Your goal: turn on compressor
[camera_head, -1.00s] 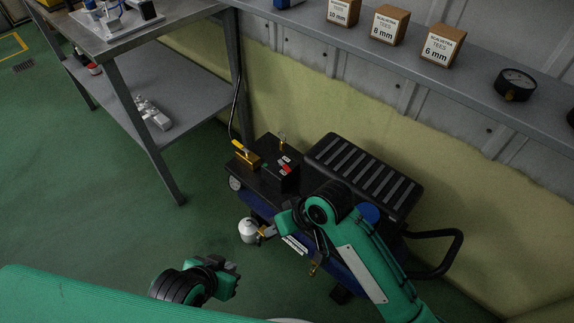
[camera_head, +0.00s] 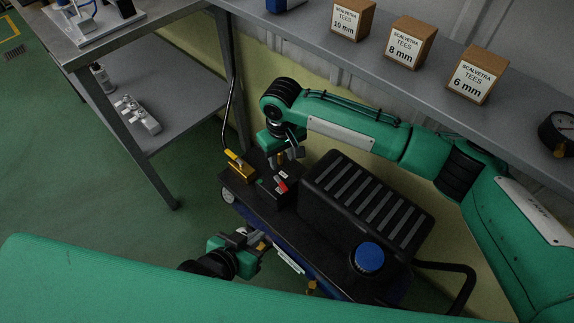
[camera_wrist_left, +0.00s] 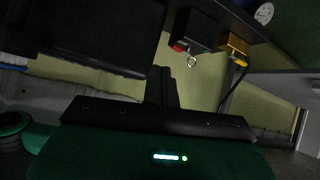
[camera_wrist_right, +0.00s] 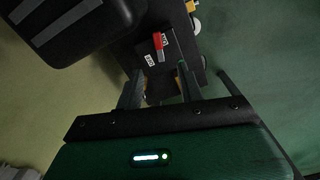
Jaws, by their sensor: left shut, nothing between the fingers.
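The black compressor (camera_head: 330,232) has a ribbed cover and a blue cap (camera_head: 369,257). My left gripper (camera_head: 262,245) is shut and empty, low at the compressor's near side.
A yellow-handled brass valve (camera_head: 237,163) with a black hose is left of the box. A metal table (camera_head: 150,45) stands at the left. A wall shelf (camera_head: 430,85) with labelled boxes and a gauge (camera_head: 556,133) runs behind. Green floor is clear at the left.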

